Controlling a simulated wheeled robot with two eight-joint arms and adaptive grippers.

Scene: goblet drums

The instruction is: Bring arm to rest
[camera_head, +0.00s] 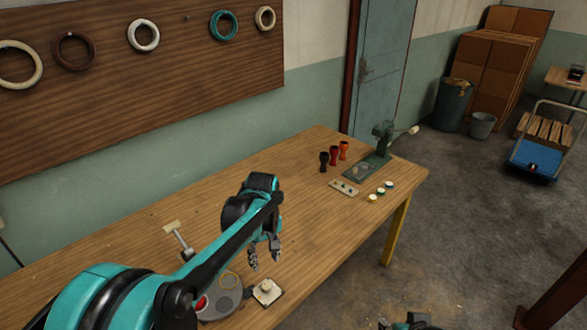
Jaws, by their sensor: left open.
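My left arm reaches in from the lower left over the wooden table (300,160). Its gripper (264,262) is open, points down and has nothing between its fingers. It hangs just behind a pale square block with a knob (267,291). Three small goblet drums stand upright in a row towards the table's far end: a black one (323,162), a dark red one (333,156) and an orange one (344,150). They are well apart from my gripper. A small dark and teal part of mine shows at the bottom edge; no right gripper fingers show.
A green press (382,140) with a lever stands by the drums. Near it are a small pegged board (343,188) and several small round pots (380,191). A mallet-like tool (178,238) and a grey round plate (222,298) are near my arm. The middle of the table is clear.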

